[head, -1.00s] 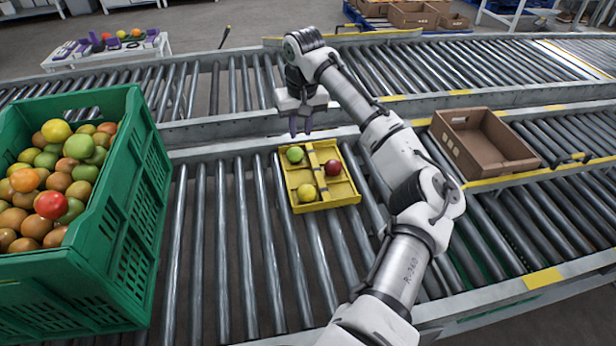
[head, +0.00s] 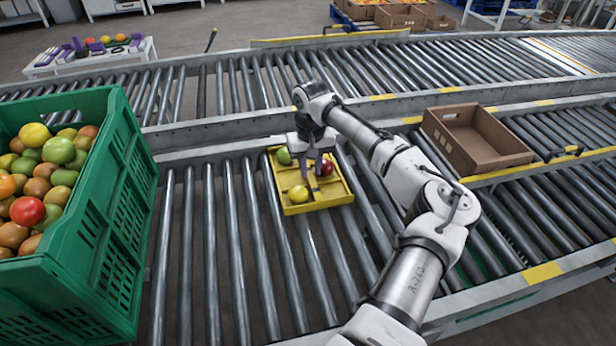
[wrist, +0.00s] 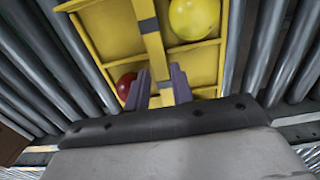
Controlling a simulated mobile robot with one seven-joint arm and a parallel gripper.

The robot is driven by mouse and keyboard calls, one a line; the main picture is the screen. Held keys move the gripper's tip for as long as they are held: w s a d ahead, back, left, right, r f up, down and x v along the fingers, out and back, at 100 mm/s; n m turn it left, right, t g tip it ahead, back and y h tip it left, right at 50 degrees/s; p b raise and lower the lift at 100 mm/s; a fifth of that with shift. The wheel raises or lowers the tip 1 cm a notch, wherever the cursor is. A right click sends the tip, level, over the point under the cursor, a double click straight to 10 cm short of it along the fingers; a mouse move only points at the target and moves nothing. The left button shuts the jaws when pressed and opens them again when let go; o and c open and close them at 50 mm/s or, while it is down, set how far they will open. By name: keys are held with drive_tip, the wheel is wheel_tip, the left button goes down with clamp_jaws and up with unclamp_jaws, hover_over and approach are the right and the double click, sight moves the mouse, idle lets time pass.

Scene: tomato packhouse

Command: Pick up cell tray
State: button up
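The yellow cell tray (head: 322,204) lies on the near roller conveyor, and its inside also shows in the wrist view (wrist: 108,35). It holds a green tomato (head: 284,156), a red one (head: 327,169) and a yellow one (head: 298,194). A raised yellow bar (wrist: 153,45) with dark bands runs across its middle. My gripper (head: 312,172) is low over the tray, pointing down. In the wrist view its two purple fingers (wrist: 160,82) stand apart, one on each side of the bar. I cannot tell whether they touch it.
A green crate (head: 100,225) piled with tomatoes stands at the left of the conveyor. An empty brown carton (head: 478,158) sits at the right. A white bench (head: 90,62) with purple items and fruit is at the back left. The rollers in front of the tray (head: 240,270) are clear.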

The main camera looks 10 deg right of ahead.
drive_tip(key=shift+f, duration=0.9)
drive_tip(key=shift+f, duration=0.1)
clamp_jaws()
